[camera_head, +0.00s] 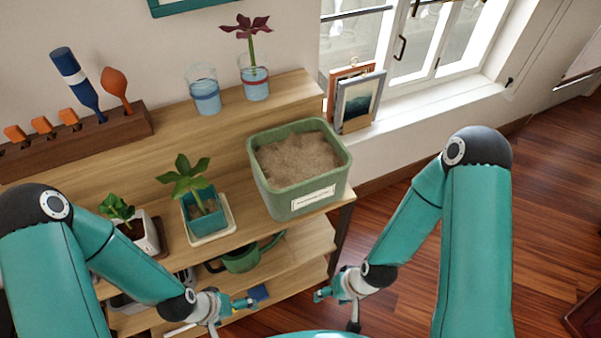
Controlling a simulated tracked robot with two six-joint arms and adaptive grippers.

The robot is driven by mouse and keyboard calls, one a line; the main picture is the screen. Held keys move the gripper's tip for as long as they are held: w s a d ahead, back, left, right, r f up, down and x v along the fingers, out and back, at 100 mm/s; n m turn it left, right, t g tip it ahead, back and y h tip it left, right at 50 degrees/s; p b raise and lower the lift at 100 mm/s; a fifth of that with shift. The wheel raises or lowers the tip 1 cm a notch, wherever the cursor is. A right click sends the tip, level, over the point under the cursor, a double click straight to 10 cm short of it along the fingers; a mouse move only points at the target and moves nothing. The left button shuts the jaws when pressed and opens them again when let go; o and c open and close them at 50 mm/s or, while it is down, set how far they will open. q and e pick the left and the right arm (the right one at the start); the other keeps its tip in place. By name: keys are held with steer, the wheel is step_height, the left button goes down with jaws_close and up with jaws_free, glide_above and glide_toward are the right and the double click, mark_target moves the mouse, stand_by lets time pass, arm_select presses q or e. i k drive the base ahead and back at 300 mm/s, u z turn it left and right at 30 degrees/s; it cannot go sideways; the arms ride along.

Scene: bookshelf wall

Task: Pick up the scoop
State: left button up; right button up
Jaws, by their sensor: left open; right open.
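A wooden tool rack (130,127) stands at the upper left of the shelf. An orange spoon-shaped tool (115,84) and a blue tool with a pale band (76,78) stand upright in it; I cannot tell for sure which one is the scoop. Several short orange handles (42,125) stick out of the rack further left. My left gripper (232,315) is open, low in front of the lower shelves, well below and right of the rack. My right gripper (335,311) is open over the floor beside the shelf's right end. Neither touches the tools.
A green planter of soil (310,203) stands at the shelf's right end. Potted plants (207,221) and (142,234) stand left of it. Two glasses (204,95) (255,85) stand behind. A green watering can (240,260) sits on a lower shelf. Picture frames (359,102) lean by the window.

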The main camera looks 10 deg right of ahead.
mark_target(292, 257)
steer(key=z, duration=0.6)
steer(key=k, duration=1.1)
steer(key=u, duration=1)
steer(key=i, duration=1.05)
steer(key=z, duration=0.05)
